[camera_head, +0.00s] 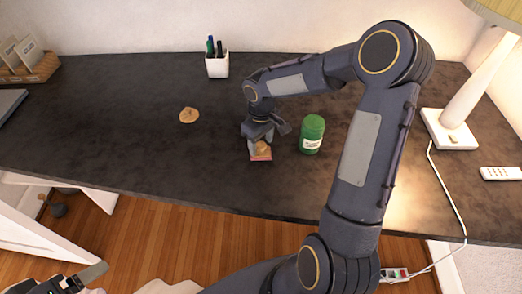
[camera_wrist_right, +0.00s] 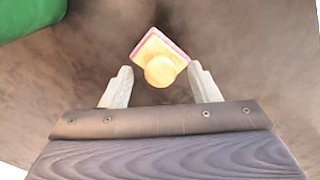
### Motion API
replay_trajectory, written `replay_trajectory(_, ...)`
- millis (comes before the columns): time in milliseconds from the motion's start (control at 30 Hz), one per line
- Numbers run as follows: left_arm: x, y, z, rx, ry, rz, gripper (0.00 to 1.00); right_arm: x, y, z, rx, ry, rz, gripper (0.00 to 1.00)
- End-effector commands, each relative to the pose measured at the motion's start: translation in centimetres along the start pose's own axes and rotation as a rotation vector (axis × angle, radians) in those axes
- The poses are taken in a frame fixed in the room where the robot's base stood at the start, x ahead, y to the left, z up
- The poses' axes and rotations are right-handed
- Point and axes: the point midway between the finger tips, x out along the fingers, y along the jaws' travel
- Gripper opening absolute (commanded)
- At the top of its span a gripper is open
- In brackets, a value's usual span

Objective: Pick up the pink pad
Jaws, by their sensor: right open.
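The pink pad (camera_head: 261,158) lies on the dark desk, mostly covered by a tan layer and a round tan piece (camera_head: 262,147). In the right wrist view the pad (camera_wrist_right: 179,48) shows a pink edge on its far side, with the round tan piece (camera_wrist_right: 160,71) on its near corner. My right gripper (camera_head: 259,147) points down over the pad; in its wrist view the open fingers (camera_wrist_right: 160,86) stand on either side of the round piece, apart from it. My left gripper (camera_head: 84,278) is at the bottom left, off the desk; its jaws are unclear.
A green jar (camera_head: 312,134) stands close to the right of the gripper. A tan cookie-like disc (camera_head: 188,115) lies to the left. A white pen cup (camera_head: 217,66) is at the back, and a lamp (camera_head: 450,130) is at the right. The left desk middle is clear.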

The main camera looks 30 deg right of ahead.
Motion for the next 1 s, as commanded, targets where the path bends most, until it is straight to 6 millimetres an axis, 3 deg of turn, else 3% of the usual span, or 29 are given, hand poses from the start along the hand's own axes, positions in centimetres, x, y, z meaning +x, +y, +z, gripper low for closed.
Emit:
replay_trajectory(233,0.0,0.0,0.01,0.0,0.0,0.0,0.87,0.24,-0.01,-0.02,0.0,0.001,0.0,0.55)
replay_trajectory(633,0.0,0.0,0.01,0.0,0.0,0.0,0.87,0.19,0.0,-0.03,0.0,0.002,0.0,0.06)
replay_trajectory(1000,0.12,-0.06,0.07,0.0,0.0,0.0,0.87,-0.52,0.03,-0.07,0.001,0.003,0.001,0.06)
